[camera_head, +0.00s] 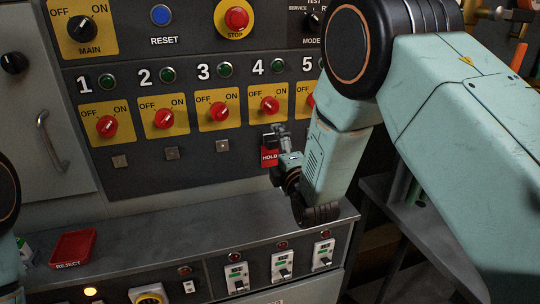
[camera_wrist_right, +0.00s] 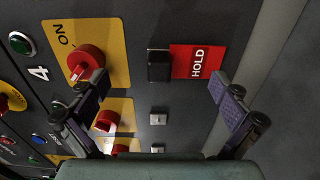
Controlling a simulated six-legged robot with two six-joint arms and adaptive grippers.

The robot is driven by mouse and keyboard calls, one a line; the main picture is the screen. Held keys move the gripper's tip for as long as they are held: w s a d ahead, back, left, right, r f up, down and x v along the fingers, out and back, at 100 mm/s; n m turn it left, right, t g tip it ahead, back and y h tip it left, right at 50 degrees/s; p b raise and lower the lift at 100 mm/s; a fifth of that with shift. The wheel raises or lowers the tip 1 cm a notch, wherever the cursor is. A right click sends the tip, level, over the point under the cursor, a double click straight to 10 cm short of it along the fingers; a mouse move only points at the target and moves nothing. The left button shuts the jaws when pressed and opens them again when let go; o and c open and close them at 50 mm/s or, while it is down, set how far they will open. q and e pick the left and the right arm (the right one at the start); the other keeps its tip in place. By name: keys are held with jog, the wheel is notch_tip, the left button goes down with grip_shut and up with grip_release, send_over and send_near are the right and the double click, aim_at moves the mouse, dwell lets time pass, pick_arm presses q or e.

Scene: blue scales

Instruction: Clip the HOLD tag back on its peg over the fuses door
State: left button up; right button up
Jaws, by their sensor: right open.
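The red HOLD tag (camera_head: 269,155) hangs on the dark panel below the number 4 switch (camera_head: 269,105). In the right wrist view the tag (camera_wrist_right: 197,62) joins a black block (camera_wrist_right: 159,65), in line with small square pegs (camera_wrist_right: 159,117). My right gripper (camera_head: 281,138) is open and empty in front of the panel at the tag. In the wrist view its fingers (camera_wrist_right: 160,92) stand apart, with the tag and black block beyond the gap; contact is not visible. A grey door (camera_head: 38,95) with a handle is at the left; no fuses label shows. My left gripper is out of view.
More square pegs (camera_head: 171,153) sit below the other switches. A grey ledge (camera_head: 180,235) runs below the panel, with a red REJECT tray (camera_head: 73,247) at its left. Red switch knobs (camera_wrist_right: 86,62) lie close to one right finger. The ledge's middle is clear.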

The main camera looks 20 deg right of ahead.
aim_at(271, 154)
jog(key=shift+w+a, duration=0.15)
jog(key=shift+w, duration=0.85)
jog(key=shift+f+b, duration=0.75)
jog(key=shift+b, duration=0.1)
jog(key=shift+c, duration=0.4)
